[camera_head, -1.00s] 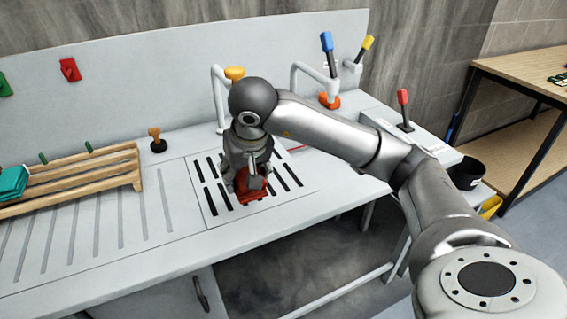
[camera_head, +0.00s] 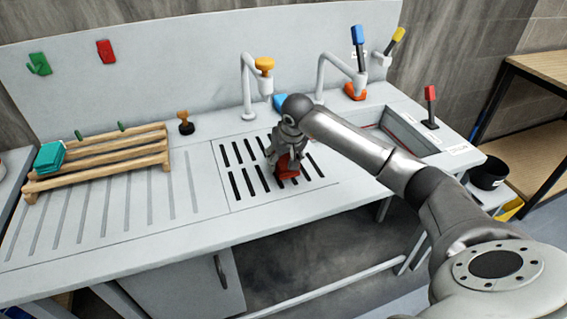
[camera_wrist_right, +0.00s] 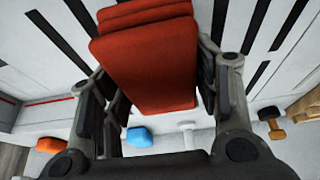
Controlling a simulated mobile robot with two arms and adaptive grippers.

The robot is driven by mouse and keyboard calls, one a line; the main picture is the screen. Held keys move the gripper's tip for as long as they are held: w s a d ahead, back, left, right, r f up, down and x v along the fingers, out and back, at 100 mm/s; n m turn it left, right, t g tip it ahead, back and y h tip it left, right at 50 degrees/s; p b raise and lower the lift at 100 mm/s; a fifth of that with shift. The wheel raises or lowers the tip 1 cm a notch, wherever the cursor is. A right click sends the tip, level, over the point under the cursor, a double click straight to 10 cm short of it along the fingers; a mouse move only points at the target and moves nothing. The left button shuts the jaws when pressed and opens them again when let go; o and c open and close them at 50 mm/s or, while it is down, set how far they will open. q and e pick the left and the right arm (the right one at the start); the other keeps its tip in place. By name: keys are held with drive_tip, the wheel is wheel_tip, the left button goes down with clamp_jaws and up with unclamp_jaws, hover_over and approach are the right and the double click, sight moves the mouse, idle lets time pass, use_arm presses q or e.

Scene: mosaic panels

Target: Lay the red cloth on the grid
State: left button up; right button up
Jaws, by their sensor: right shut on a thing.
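The red cloth (camera_head: 287,166) is a small folded stack at the grid, below my right gripper (camera_head: 279,154). In the right wrist view the cloth (camera_wrist_right: 148,62) sits between the two fingers of the right gripper (camera_wrist_right: 160,95), which is shut on it. The grid (camera_head: 235,187) is a light panel with rows of dark slots in the counter. Its slots also show around the cloth in the wrist view. I cannot tell whether the cloth touches the grid or is just above it. My left gripper is not in view.
A wooden rack (camera_head: 100,165) with teal cloths (camera_head: 49,157) stands on the left. Behind the grid are a tap with an orange top (camera_head: 264,65), a blue item (camera_head: 281,102) and a black-based stamp-like knob (camera_head: 186,124). A sink (camera_head: 408,130) lies to the right.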

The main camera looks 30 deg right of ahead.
wheel_tip(320, 180, down, 2)
drive_tip(key=shift+s+a+f+p, duration=0.1)
drive_tip(key=shift+p, duration=0.35)
drive_tip(key=shift+f, duration=0.25)
drive_tip(key=shift+f, duration=0.2)
drive_tip(key=o, duration=0.9)
